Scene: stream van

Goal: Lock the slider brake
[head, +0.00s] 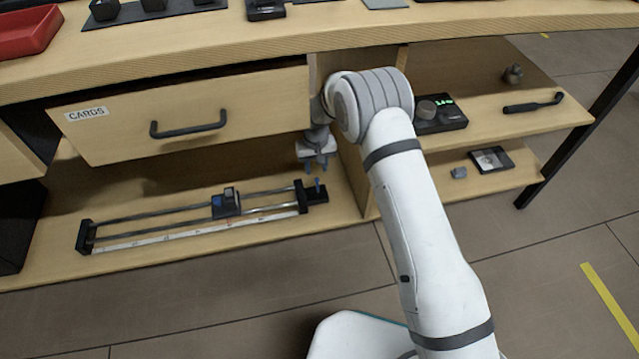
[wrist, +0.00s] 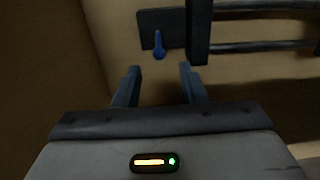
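The slider (head: 190,218) lies on the lower shelf under the drawer, with two metal rails, a ruled strip and black end blocks. Its carriage (head: 226,203), with a blue part on it, sits right of the middle of the rails. The small blue brake lever (head: 318,186) stands on the black plate at the slider's right end; it also shows in the wrist view (wrist: 159,46). My gripper (head: 316,169) is just above that end, pointing down. In the wrist view my gripper (wrist: 158,78) is open and empty, with the lever ahead of the gap, apart from both fingers.
An upright panel (head: 352,185) stands close to the right of my gripper. Side shelves at right hold a black device (head: 440,115) and a dark handled tool (head: 533,104).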

